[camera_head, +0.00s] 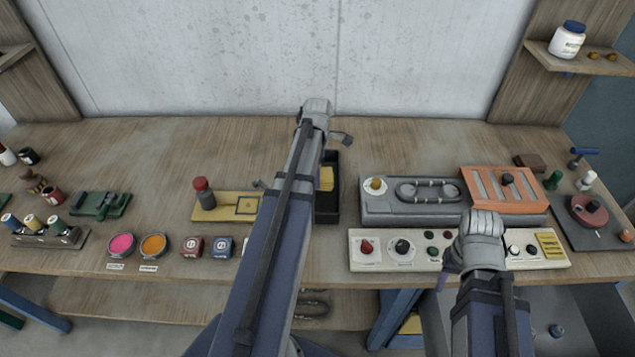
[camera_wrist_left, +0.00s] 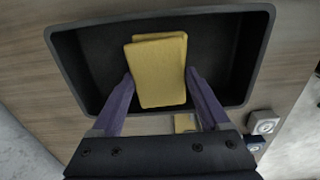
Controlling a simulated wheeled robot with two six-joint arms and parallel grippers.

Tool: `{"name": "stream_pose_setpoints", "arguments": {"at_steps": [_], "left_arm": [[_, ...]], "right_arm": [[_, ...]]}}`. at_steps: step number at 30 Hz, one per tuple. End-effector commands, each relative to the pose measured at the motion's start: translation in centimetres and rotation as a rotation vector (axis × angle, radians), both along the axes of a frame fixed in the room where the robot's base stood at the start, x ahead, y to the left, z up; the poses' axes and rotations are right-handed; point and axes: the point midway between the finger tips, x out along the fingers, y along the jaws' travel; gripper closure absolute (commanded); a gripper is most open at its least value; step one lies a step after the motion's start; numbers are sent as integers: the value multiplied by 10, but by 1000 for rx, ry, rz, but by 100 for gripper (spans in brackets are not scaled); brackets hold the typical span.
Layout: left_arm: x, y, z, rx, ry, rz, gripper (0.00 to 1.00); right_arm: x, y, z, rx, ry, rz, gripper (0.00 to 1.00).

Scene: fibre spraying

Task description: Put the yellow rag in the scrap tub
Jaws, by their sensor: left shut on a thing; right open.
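The yellow rag (camera_wrist_left: 158,72) is between the two purple fingers of my left gripper (camera_wrist_left: 159,76), which is shut on it. The black scrap tub (camera_wrist_left: 262,50) lies behind the rag in the wrist view, and the rag is over its opening. In the head view the rag (camera_head: 326,178) shows beside my left arm, against the dark tub (camera_head: 329,215). My left arm hides much of the tub there. I cannot tell whether the rag touches the tub floor. My right gripper (camera_head: 447,272) is open and empty, at the front of the white control panel.
A grey machine (camera_head: 385,213) and an orange rack (camera_head: 535,207) stand right of the tub. Pink (camera_head: 121,245) and orange (camera_head: 154,245) dishes sit near the front edge. The bench behind the tub is clear.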

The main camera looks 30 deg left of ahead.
Motion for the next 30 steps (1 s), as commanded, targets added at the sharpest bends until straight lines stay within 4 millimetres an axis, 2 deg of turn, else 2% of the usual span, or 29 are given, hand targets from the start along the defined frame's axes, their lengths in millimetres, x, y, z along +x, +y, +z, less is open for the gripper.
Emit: {"name": "stream_pose_setpoints", "arguments": {"at_steps": [1, 7, 20, 21, 26, 30], "left_arm": [[0, 0, -10, 0, 0, 0, 66], [0, 0, -34, 0, 0, 0, 66], [0, 0, -37, 0, 0, 0, 66], [0, 0, -37, 0, 0, 0, 20], [0, 0, -36, 0, 0, 0, 2], [0, 0, -36, 0, 0, 0, 0]], "right_arm": [[0, 0, -10, 0, 0, 0, 50], [0, 0, -34, 0, 0, 0, 50], [0, 0, -37, 0, 0, 0, 50], [0, 0, -37, 0, 0, 0, 50], [0, 0, -36, 0, 0, 0, 50], [0, 0, -36, 0, 0, 0, 50]]}}
